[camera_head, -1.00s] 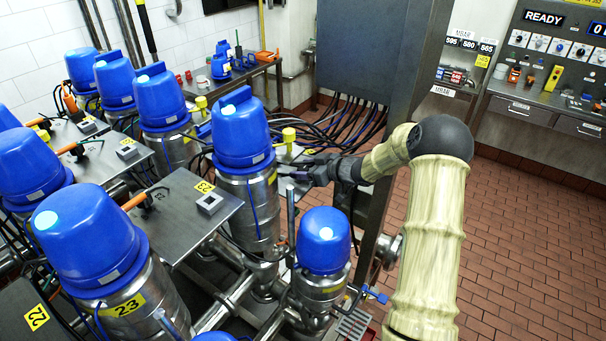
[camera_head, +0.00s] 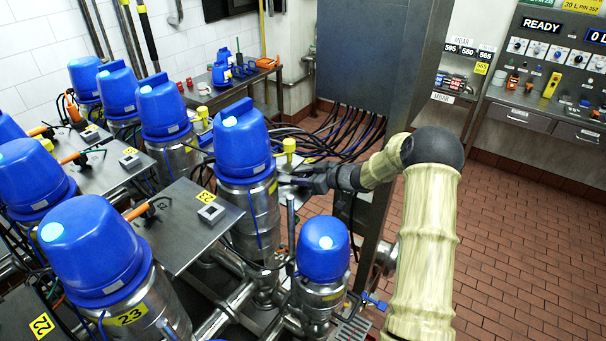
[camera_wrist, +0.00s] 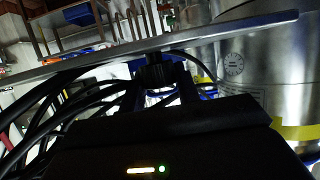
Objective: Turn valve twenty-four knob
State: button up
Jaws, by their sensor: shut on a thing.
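My gripper (camera_head: 296,182) reaches from the right to the side of a steel valve body with a blue cap (camera_head: 242,143). In the wrist view my gripper (camera_wrist: 160,96) is shut on a small dark knob (camera_wrist: 157,72) just under the edge of a metal plate (camera_wrist: 130,50). The knob is dim and partly hidden between the fingers, so its angle cannot be told. A yellow-topped fitting (camera_head: 289,147) stands just above my gripper in the head view.
Several blue-capped valves crowd the left, with metal plates (camera_head: 190,227) between them. A smaller blue-capped valve (camera_head: 323,250) stands in front of my gripper. Dark cables hang below a grey cabinet (camera_head: 366,60). The tiled floor (camera_head: 520,240) at right is clear.

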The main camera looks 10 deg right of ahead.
jog(key=shift+r+n+g+y+p, duration=0.3)
jog(key=shift+n+g+y+p, duration=0.15)
jog(key=shift+p, duration=0.45)
jog(key=shift+f+n+g+y+p, duration=0.25)
jog(key=shift+n+g+p, duration=0.05)
jog(key=shift+n+g, duration=0.25)
jog(key=o, duration=1)
notch_tip(320, 180, up, 10)
jog(key=b, duration=0.3)
jog(key=shift+b, duration=0.35)
